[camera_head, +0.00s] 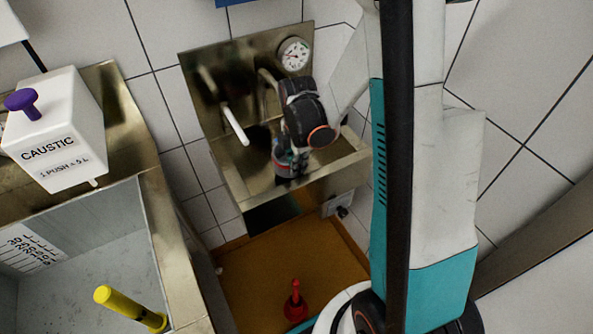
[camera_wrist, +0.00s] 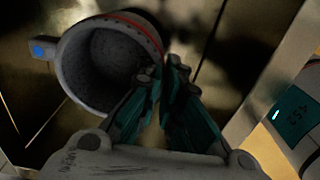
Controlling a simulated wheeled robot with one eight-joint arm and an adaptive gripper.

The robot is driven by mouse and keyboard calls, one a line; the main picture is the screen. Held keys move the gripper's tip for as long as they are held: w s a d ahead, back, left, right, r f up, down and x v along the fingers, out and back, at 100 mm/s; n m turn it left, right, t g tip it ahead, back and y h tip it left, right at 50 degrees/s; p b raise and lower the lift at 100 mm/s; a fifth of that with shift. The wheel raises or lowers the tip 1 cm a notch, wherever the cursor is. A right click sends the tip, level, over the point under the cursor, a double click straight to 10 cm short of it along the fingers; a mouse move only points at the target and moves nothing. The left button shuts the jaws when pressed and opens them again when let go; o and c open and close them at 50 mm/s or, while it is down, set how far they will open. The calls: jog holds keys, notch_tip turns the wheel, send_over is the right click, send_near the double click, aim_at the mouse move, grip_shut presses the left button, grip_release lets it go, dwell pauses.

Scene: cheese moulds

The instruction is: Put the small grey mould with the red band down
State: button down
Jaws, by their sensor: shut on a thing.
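The small grey mould (camera_wrist: 105,65) is a round, hollow cup with a red band along its rim, seen in the wrist view with its open mouth towards the camera. My gripper (camera_wrist: 162,72) has its teal fingers closed on the mould's rim wall at the right side. In the head view my gripper (camera_head: 287,152) hangs over the steel wall basin (camera_head: 238,188), and the mould is mostly hidden there by the wrist and fingers. Brassy steel lies behind the mould in the wrist view. I cannot tell whether the mould touches it.
A gauge (camera_head: 293,54) and a white-handled lever (camera_head: 235,125) sit on the basin's back panel. Left are a caustic dispenser (camera_head: 62,135) and a vat with a yellow rod (camera_head: 130,308). A red object (camera_head: 295,303) stands below.

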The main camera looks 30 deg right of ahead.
jog(key=shift+f, duration=1)
jog(key=shift+f+b, duration=0.2)
jog(key=shift+b, duration=0.25)
jog(key=c, duration=1.8)
grip_release()
jog(key=shift+r, duration=0.1)
jog(key=shift+r, duration=0.1)
